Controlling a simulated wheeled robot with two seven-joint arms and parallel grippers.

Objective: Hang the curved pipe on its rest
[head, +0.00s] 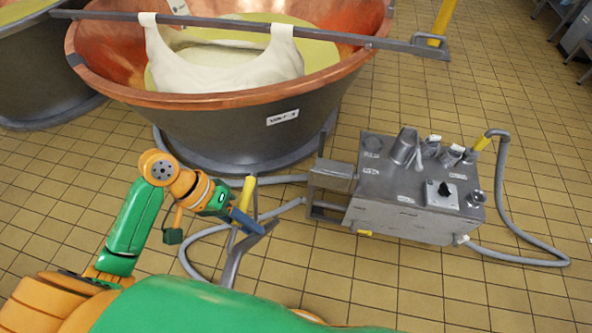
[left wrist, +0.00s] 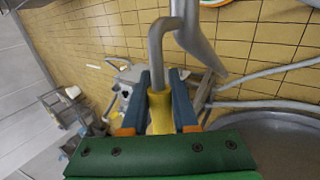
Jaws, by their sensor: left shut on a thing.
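The curved pipe has a yellow grip (head: 247,190) and a bent grey tube. My left gripper (head: 240,216) is shut on the yellow grip, out over the floor in front of the large copper vat. In the left wrist view, the yellow grip (left wrist: 160,112) sits between the two blue fingers, and the grey tube (left wrist: 157,55) rises from it and bends over at the top. A forked grey piece (head: 245,255) shows just below the gripper in the head view. I cannot tell whether it is the rest or part of the pipe. My right gripper is not in view.
A copper vat (head: 230,125) with a bar (head: 340,38) and white cloth across it stands behind. A grey metal machine (head: 410,215) with a side bracket (head: 328,180) stands to the right. Hoses (head: 535,250) lie on the tiled floor. Open floor lies at the lower right.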

